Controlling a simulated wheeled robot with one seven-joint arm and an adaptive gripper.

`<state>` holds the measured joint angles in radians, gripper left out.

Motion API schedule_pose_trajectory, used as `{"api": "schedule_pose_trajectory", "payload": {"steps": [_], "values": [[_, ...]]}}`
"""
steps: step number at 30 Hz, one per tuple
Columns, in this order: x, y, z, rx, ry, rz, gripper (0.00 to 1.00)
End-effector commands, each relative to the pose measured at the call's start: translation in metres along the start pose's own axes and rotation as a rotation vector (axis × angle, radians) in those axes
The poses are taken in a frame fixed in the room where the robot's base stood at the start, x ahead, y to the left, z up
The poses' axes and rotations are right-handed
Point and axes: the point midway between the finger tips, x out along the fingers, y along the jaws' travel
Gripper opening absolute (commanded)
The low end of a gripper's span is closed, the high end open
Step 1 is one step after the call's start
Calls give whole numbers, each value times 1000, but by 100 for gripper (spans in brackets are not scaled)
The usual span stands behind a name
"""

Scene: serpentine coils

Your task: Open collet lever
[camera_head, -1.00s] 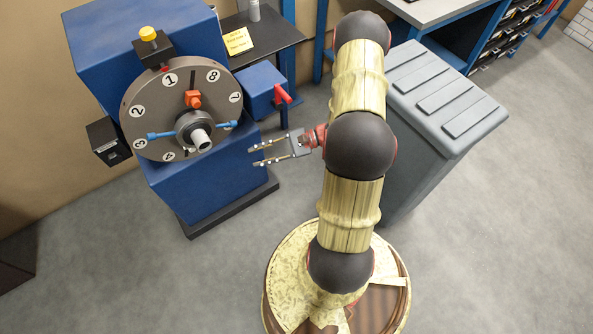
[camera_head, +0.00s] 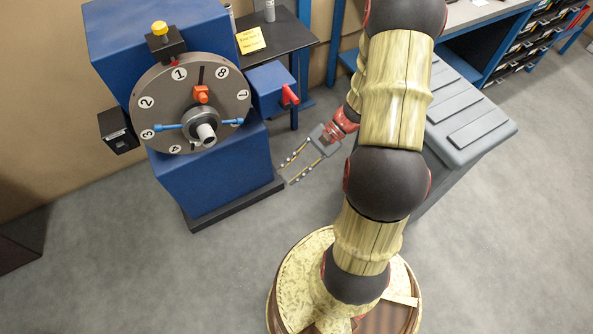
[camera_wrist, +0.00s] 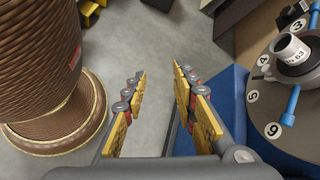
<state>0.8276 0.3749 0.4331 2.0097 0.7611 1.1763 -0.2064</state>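A blue machine (camera_head: 212,192) carries a round numbered dial (camera_head: 165,85) facing out. At its hub (camera_head: 206,134), blue lever arms (camera_head: 167,127) stick out to both sides. An orange knob (camera_head: 202,94) sits above the hub. A red lever (camera_head: 290,95) is on the blue side box right of the dial. I cannot tell which of these is the collet lever. My gripper (camera_head: 288,174) is open and empty, in front and right of the machine, below the red lever and apart from it. In the wrist view, the dial (camera_wrist: 263,75) and a blue lever arm (camera_wrist: 292,100) lie right of my open fingers.
A grey ridged bin (camera_head: 470,125) stands right of my gripper, behind my arm. A dark shelf with a yellow note (camera_head: 250,40) is behind the machine. A black box (camera_head: 118,132) juts from the dial's left. The floor (camera_head: 90,240) in front is clear.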

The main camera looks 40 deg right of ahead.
Motion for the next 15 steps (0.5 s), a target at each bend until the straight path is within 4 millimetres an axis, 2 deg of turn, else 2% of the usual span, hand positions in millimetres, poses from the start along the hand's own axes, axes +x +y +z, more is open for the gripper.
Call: {"api": "schedule_pose_trajectory", "payload": {"steps": [9, 12, 15], "values": [[0, 0, 1, -4, 4, 7, 27], [2, -1, 2, -10, 1, 14, 22], [7, -12, 9, -53, 10, 37, 16]]}}
